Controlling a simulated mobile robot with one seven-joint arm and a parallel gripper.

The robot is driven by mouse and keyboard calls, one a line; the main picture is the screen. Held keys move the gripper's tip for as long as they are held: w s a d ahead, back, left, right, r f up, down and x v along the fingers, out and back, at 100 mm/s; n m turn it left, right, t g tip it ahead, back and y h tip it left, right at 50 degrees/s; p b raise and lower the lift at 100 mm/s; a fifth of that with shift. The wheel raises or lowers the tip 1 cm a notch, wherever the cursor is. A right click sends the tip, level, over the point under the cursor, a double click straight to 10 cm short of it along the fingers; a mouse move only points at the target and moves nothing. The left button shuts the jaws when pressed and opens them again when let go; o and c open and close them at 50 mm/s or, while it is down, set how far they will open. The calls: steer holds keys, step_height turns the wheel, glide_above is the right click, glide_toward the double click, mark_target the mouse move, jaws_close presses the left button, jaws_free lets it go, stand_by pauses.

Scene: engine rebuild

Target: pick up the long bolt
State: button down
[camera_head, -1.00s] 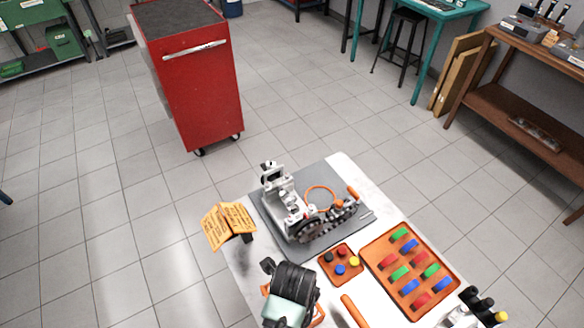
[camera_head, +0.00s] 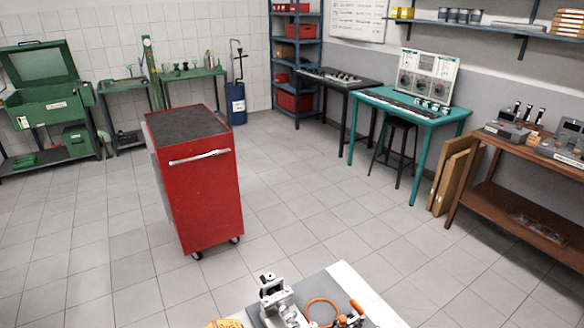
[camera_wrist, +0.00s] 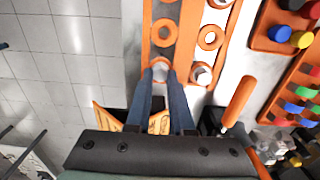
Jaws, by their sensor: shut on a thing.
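In the wrist view, my gripper (camera_wrist: 161,76) reaches up from the bottom with two dark blue fingers. The fingers are close together around a pale metal bolt end (camera_wrist: 160,70), which I take to be the long bolt. It is at the near left end of an orange holder (camera_wrist: 182,60) with round sockets; I cannot tell whether it is clear of its socket. Most of its length is hidden. Another metal bolt (camera_wrist: 202,73) stands to the right in the same holder. The head view does not show my gripper or the bolt.
An orange tray with coloured pegs (camera_wrist: 280,38) and an orange handle (camera_wrist: 239,101) lie to the right in the wrist view. An engine part (camera_head: 280,304) is on the white worktable (camera_head: 362,284). A red tool cabinet (camera_head: 200,190) stands beyond, with clear floor around it.

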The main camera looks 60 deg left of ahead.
stand_by(0.3)
step_height(320, 180, up, 10)
steer(key=b, duration=0.1)
stand_by(0.4)
steer(key=shift+s, duration=0.1)
